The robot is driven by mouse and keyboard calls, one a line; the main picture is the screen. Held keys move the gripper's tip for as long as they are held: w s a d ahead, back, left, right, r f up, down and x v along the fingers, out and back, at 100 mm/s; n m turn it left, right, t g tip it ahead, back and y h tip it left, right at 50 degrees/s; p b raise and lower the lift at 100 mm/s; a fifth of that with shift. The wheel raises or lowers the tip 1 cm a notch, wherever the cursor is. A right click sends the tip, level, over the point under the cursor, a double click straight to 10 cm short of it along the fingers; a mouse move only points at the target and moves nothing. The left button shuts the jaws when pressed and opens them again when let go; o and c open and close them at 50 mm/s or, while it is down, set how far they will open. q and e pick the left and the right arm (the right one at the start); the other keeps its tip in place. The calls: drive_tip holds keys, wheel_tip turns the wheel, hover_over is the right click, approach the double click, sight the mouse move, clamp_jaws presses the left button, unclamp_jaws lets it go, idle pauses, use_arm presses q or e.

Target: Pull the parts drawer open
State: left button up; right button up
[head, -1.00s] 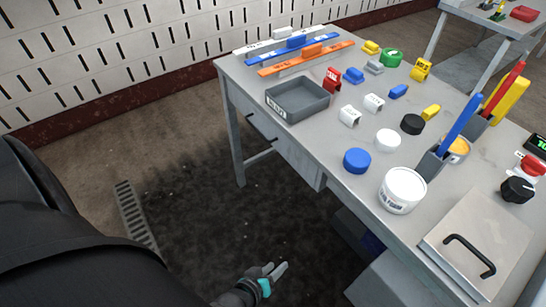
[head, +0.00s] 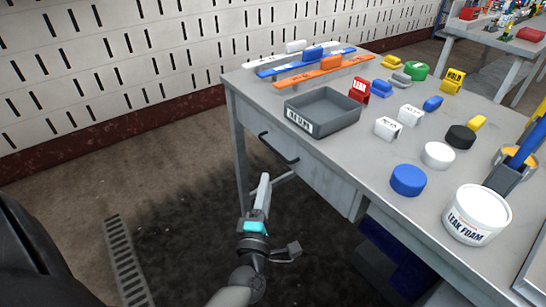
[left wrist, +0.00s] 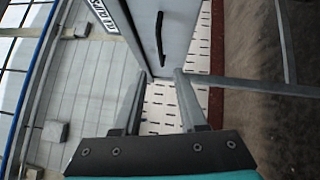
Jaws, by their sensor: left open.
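The parts drawer (head: 318,178) is a grey front under the near-left edge of the workbench, and it looks shut. Its dark bar handle (head: 279,150) shows on the left part of that front. My left gripper (head: 264,180) is below and in front of the handle, apart from it, with its fingers pointing up towards it. In the left wrist view, the handle (left wrist: 160,36) lies ahead of the open fingers (left wrist: 160,74), with nothing between them. The drawer's inside is hidden. My right gripper is not in view.
The grey workbench (head: 335,152) carries a grey open tray (head: 345,125), coloured blocks, round lids and a white tub (head: 476,215) labelled LEAK FOAM. A bench leg (head: 239,155) stands left of the drawer. The dark floor in front is clear, with a grate (head: 126,262) at left.

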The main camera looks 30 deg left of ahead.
use_arm(q)
drive_tip(key=b+x, duration=0.2)
drive_tip(key=x, duration=0.9)
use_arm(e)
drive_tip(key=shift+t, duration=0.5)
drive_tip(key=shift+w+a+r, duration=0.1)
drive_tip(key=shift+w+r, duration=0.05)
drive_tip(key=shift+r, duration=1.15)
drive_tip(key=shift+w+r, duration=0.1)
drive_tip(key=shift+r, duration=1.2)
use_arm(q)
drive_tip(key=shift+w+a, duration=0.1)
drive_tip(key=shift+w, duration=0.05)
drive_tip(key=shift+c, duration=0.2)
clamp_jaws()
